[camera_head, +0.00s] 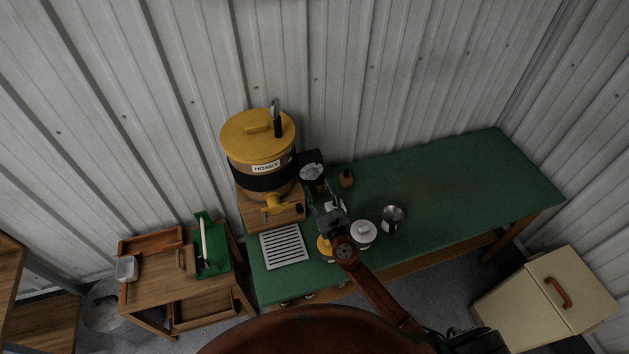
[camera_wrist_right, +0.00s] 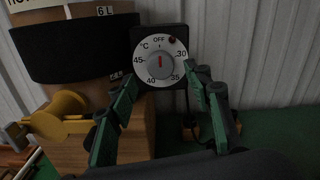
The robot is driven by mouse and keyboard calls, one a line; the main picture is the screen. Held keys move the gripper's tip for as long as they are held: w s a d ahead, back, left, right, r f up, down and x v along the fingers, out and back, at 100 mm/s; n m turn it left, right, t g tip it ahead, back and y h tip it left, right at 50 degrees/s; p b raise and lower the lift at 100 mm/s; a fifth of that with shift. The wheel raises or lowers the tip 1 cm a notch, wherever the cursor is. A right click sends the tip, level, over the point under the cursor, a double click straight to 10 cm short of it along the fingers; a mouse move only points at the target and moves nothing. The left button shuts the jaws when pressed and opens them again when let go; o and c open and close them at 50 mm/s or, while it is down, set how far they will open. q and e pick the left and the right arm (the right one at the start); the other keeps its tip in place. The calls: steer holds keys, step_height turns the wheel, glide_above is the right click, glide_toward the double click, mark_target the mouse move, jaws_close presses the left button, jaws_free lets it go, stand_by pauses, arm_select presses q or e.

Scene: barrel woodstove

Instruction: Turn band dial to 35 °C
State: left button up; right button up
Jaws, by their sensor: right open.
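The band dial (camera_wrist_right: 152,66) is a white round face on a dark box, beside the black band of the honey tank. It reads OFF at the top, 45 at left, 40 below and 35 at lower right. Its short red mark is upright, in line with OFF. The dial box also shows in the head view (camera_head: 312,172). My right gripper (camera_head: 322,200) is open in front of the dial. In the right wrist view its green-padded fingers (camera_wrist_right: 165,84) stand to either side of the dial's lower part, with nothing held; contact cannot be told. My left gripper is out of view.
The honey tank (camera_head: 258,150) with yellow lid and tap stands on a wooden block on the green table (camera_head: 450,185). A slotted tray (camera_head: 284,246), a white-lidded jar (camera_head: 363,233) and a metal cup (camera_head: 393,216) are near my right arm. The table's right side is clear.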

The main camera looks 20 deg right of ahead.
mark_target(314, 177)
steer(key=shift+w+a, duration=0.1)
steer(key=shift+w, duration=1.9)
steer(key=shift+c, duration=0.4)
steer(key=c, duration=0.9)
steer(key=shift+a, duration=0.25)
steer(key=shift+c, duration=0.8)
steer(key=shift+d, duration=0.25)
steer(key=shift+f, duration=0.1)
steer(key=shift+m+b, duration=0.3)
steer(key=shift+m, duration=0.1)
